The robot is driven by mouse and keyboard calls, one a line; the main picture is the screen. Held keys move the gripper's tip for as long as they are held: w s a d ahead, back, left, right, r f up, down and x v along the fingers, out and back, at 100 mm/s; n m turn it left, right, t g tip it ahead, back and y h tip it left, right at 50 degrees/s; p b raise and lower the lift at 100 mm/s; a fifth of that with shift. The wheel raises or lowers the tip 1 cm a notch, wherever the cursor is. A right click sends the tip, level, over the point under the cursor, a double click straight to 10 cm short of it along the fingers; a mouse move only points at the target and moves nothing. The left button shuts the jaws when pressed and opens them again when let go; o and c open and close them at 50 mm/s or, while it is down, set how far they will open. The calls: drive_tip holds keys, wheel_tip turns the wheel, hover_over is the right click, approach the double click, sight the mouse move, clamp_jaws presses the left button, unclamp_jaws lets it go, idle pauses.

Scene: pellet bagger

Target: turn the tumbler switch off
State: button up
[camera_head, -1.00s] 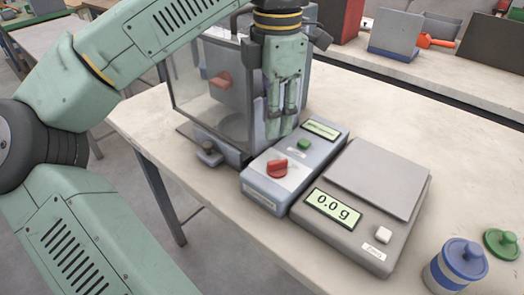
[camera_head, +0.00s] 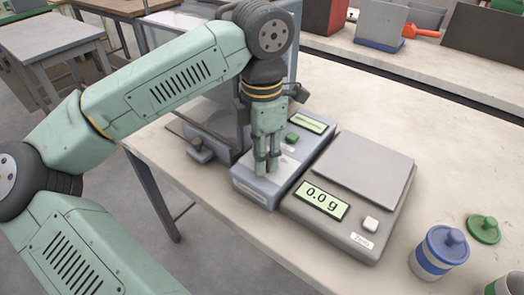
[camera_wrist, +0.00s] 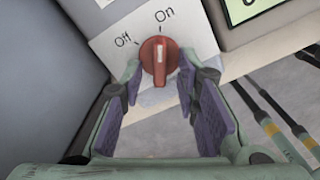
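The tumbler switch is a red rotary knob (camera_wrist: 159,62) on a white plate, marked "Off" to the left and "On" at the top in the wrist view. Its white pointer line points up towards "On". In the head view my gripper (camera_head: 267,168) points down over the front of the blue-grey control box (camera_head: 256,190) and hides the knob. In the wrist view my gripper (camera_wrist: 160,80) is open, with one finger on each side of the knob. Narrow gaps seem to remain between fingertips and knob; contact is hard to tell.
The box also has a green button (camera_head: 292,138) and a small display (camera_head: 307,123). A scale (camera_head: 350,200) reading 0.0 g stands close on its right. A clear-walled cabinet is behind my arm. A blue-lidded jar (camera_head: 440,252) and green lid (camera_head: 484,229) are at right.

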clamp_jaws()
drive_tip(key=shift+n+b, duration=0.3)
drive_tip(key=shift+b, duration=0.1)
drive_tip(key=shift+f+n+b, duration=0.1)
drive_tip(key=shift+n+b, duration=0.45)
drive_tip(key=shift+n, duration=0.05)
drive_tip(key=n+b, duration=0.2)
drive_tip(key=n, duration=0.1)
drive_tip(key=shift+s+d+b, duration=0.15)
drive_tip(key=shift+b, duration=0.25)
drive_tip(key=n+b, duration=0.1)
drive_tip(key=n, duration=0.2)
drive_tip(key=shift+d+n+b, duration=0.1)
drive_tip(key=shift+n+b, duration=0.3)
drive_tip(key=shift+s+d+r+n+b, duration=0.1)
drive_tip(key=shift+n+b, duration=0.2)
drive_tip(key=shift+n, duration=0.55)
drive_tip(key=shift+d+r+n+b, duration=0.1)
drive_tip(key=shift+n+b, duration=0.2)
drive_tip(key=shift+n, duration=0.55)
